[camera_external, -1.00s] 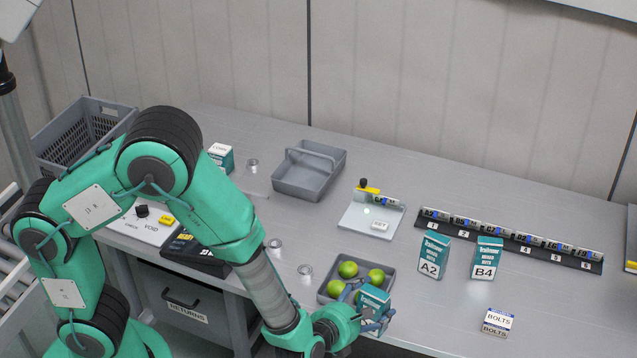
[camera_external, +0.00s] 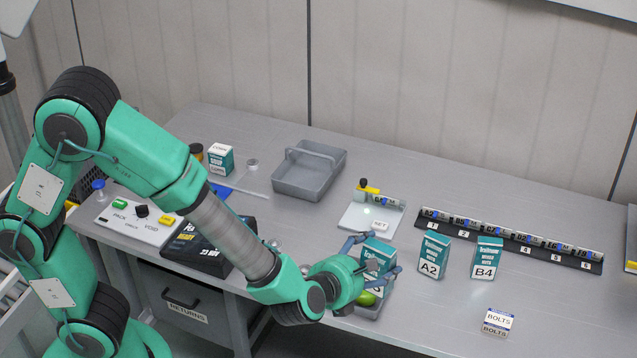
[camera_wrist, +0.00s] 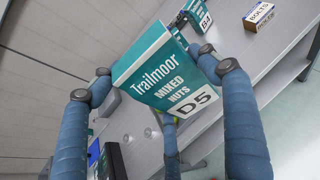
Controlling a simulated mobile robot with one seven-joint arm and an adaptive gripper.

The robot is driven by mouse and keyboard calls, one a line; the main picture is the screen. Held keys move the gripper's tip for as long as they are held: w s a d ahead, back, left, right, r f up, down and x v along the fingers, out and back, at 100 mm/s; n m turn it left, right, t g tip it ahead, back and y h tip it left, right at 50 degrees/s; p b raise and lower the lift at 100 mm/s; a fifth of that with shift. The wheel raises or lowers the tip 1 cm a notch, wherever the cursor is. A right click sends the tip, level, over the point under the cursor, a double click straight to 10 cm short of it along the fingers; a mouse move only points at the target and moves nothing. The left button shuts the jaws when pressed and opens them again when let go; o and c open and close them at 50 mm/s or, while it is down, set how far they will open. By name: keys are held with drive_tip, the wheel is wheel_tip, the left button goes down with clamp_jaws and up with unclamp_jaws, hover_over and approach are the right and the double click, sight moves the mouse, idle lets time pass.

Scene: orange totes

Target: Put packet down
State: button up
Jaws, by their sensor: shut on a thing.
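My gripper (camera_external: 370,268) is shut on a teal and white packet (camera_external: 379,252), its fingers around its sides. In the wrist view the packet (camera_wrist: 160,72) reads Trailmoor Mixed Nuts D5 and looks tilted. In the external view it is in front of the scale's glass plate (camera_external: 358,222) and left of the A2 packet (camera_external: 432,256). It appears raised above the table, though its lower end is partly hidden by the fingers. The B4 packet (camera_external: 486,259) stands upright to the right of A2.
A grey tray with green fruit (camera_external: 366,299) is below my gripper, mostly hidden. A black rail of labelled cylinders (camera_external: 515,243) runs behind the packets. A bolts box (camera_external: 498,322) lies front right. An empty grey caddy (camera_external: 309,170) stands at the back. Table between A2 and bolts is clear.

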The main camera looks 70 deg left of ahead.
drive_tip(key=w+a+r+n+g+y, duration=0.1)
drive_tip(key=w+a+n+g+y, duration=0.15)
drive_tip(key=a, duration=1.15)
drive_tip(key=w+a+n+g+y, duration=0.1)
drive_tip(key=w+a, duration=0.2)
drive_tip(key=a, duration=1.2)
drive_tip(key=s+a+n+g+y, duration=0.15)
drive_tip(key=s+a, duration=0.25)
drive_tip(key=a, duration=0.9)
drive_tip(key=s+a+n+g, duration=0.15)
drive_tip(key=s+a, duration=0.25)
drive_tip(key=a, duration=1)
drive_tip(key=shift+n, duration=0.25)
wheel_tip(320, 180, down, 5)
drive_tip(key=shift+r+b, duration=0.1)
drive_tip(key=shift+b, duration=0.25)
drive_tip(key=w+a+f+b, duration=0.1)
drive_tip(key=w+a, duration=0.8)
drive_tip(key=w, duration=0.2)
drive_tip(key=shift+w+a+f, duration=0.25)
drive_tip(key=shift+a+f, duration=0.05)
drive_tip(key=shift+a, duration=0.1)
drive_tip(key=shift+w, duration=0.1)
